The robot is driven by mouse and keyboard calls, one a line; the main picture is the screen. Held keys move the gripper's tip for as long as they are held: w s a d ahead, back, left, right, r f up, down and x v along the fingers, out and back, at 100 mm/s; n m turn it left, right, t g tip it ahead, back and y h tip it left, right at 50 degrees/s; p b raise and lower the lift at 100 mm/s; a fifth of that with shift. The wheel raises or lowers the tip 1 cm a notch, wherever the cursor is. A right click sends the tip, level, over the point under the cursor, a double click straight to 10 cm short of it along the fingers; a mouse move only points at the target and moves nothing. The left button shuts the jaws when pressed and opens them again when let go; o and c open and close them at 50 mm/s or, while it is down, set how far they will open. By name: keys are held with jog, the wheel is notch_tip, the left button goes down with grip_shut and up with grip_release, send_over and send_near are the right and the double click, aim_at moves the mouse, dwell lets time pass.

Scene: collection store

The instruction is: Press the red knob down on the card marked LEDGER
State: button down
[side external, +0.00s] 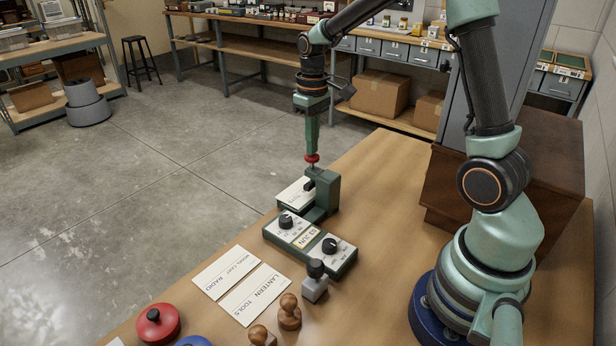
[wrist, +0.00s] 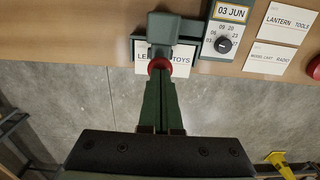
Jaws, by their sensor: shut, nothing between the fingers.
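The red knob (side external: 312,159) tops a dark green stamping press (side external: 328,190) on the wooden bench. In the wrist view the red knob (wrist: 159,63) shows just past my fingertips. My gripper (side external: 312,150) points straight down with its green fingers shut and empty, right over the knob; whether they touch it I cannot tell. A white card (side external: 292,194) lies under the press. In the wrist view this card (wrist: 142,56) reads "LE" and "TOYS", its middle hidden by the press arm and knob.
A dial unit (side external: 295,230) reading 03 JUN joins the press. Cards marked LANTERN TOOLS (side external: 256,296) and RADIO (side external: 226,271) lie nearby. The bench right of the press is clear.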

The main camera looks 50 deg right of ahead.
jog(key=shift+f, duration=1.2)
jog(key=shift+r, duration=4.1)
